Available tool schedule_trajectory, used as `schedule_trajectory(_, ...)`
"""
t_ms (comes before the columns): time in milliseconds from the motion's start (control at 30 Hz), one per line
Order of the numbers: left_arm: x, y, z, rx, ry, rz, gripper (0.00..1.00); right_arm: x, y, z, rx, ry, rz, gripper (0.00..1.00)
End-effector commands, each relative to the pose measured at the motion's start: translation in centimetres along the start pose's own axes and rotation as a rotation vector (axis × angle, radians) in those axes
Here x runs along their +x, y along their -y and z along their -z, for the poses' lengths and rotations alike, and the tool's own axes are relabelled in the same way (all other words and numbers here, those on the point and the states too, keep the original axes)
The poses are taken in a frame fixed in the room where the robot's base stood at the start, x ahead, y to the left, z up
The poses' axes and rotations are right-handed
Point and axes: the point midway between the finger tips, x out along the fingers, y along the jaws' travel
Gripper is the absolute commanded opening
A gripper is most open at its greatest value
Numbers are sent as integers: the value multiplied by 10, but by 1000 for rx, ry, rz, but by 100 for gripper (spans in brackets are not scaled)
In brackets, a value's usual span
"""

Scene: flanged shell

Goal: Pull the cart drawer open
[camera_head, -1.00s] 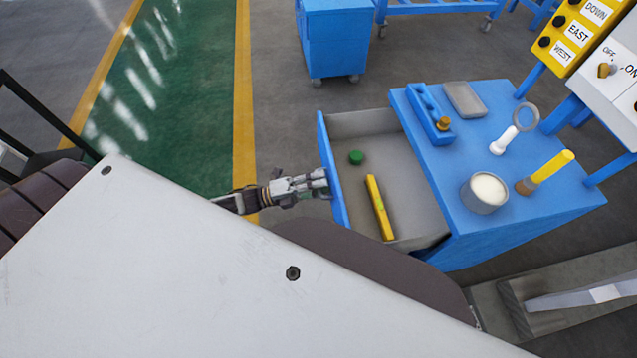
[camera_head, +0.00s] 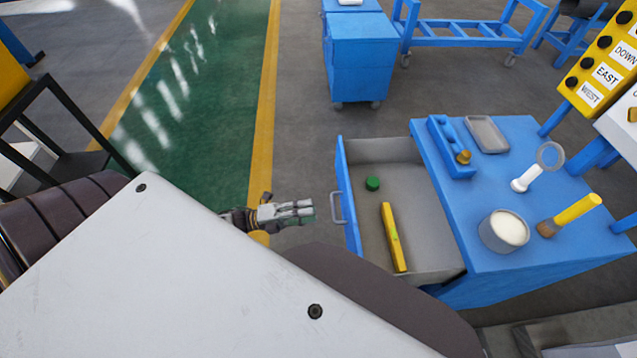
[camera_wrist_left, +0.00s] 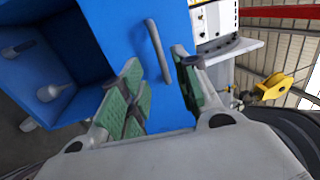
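The blue cart drawer (camera_head: 409,201) stands open, pulled out to the left of the cart (camera_head: 468,180), with its grey interior showing. Its grey bar handle (camera_head: 337,208) is on the outer front panel (camera_head: 349,200). My left gripper (camera_head: 312,211) is left of the handle with a small gap between them. In the left wrist view its green-padded fingers (camera_wrist_left: 157,65) are spread apart, nothing is between the pads, and the handle (camera_wrist_left: 158,50) shows beyond them on the blue panel. My right gripper is not in view.
The drawer holds a yellow level-like bar (camera_head: 393,237) and a green round piece (camera_head: 372,183). A blue tray (camera_head: 447,147), a white-filled cup (camera_head: 504,231) and a brush (camera_head: 570,214) are on the cart top. Floor left of the drawer is free. Another blue cabinet (camera_head: 362,70) stands behind.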

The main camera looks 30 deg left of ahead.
Motion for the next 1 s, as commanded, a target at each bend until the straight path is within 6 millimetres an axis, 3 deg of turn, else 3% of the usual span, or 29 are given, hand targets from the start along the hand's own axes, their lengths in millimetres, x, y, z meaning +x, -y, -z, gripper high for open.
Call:
schedule_trajectory(133,-20,-1,0,0,1,-3,31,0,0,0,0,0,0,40)
schedule_trajectory(333,-33,0,0,0,0,-2,31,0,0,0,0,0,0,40)
schedule_trajectory(1000,-36,0,0,0,-1,-1,31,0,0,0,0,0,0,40)
